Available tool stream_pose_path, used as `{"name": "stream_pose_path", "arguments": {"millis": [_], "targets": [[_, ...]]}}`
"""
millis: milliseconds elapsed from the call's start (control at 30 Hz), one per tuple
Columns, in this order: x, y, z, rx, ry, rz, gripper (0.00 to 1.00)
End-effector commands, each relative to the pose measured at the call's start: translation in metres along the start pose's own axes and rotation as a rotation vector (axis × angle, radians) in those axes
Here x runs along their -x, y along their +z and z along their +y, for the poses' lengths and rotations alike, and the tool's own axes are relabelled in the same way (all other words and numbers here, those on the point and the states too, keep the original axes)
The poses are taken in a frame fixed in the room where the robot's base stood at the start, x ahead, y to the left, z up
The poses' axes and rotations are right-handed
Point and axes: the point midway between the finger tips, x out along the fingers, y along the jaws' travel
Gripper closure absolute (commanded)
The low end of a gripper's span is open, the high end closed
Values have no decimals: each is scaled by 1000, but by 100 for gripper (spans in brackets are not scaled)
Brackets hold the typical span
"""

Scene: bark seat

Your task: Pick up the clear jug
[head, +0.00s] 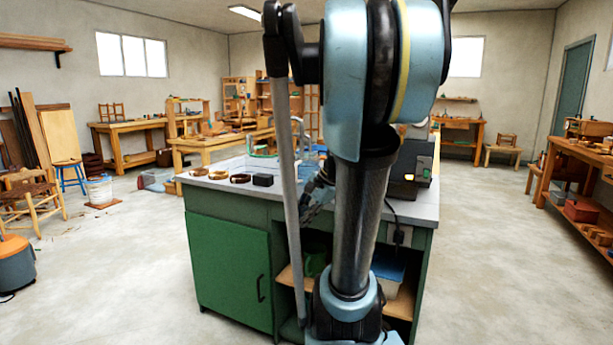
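The clear jug cannot be made out with certainty. A see-through, bluish shape (308,142) stands toward the back of the grey countertop (222,184), partly hidden behind my arm. I cannot tell whether it is the jug. My gripper (314,200) shows as a small dark and blue shape beside my arm column, in front of the counter's edge. My arm covers much of it, so its fingers are unclear. I see nothing held in it.
The countertop tops a green cabinet (228,265). Brown rings (219,175) and a small black box (263,180) lie near its front left edge. A dark machine (408,165) stands at its right. An open shelf (397,300) is below.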

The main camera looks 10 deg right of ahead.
Motion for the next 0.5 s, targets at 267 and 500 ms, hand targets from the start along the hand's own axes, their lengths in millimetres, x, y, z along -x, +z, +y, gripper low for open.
{"name": "stream_pose_path", "arguments": {"millis": [267,500], "targets": [[23,-57,-68,-373,-152,-140,83],[45,-120,-113,-672,-266,-292,83]]}}
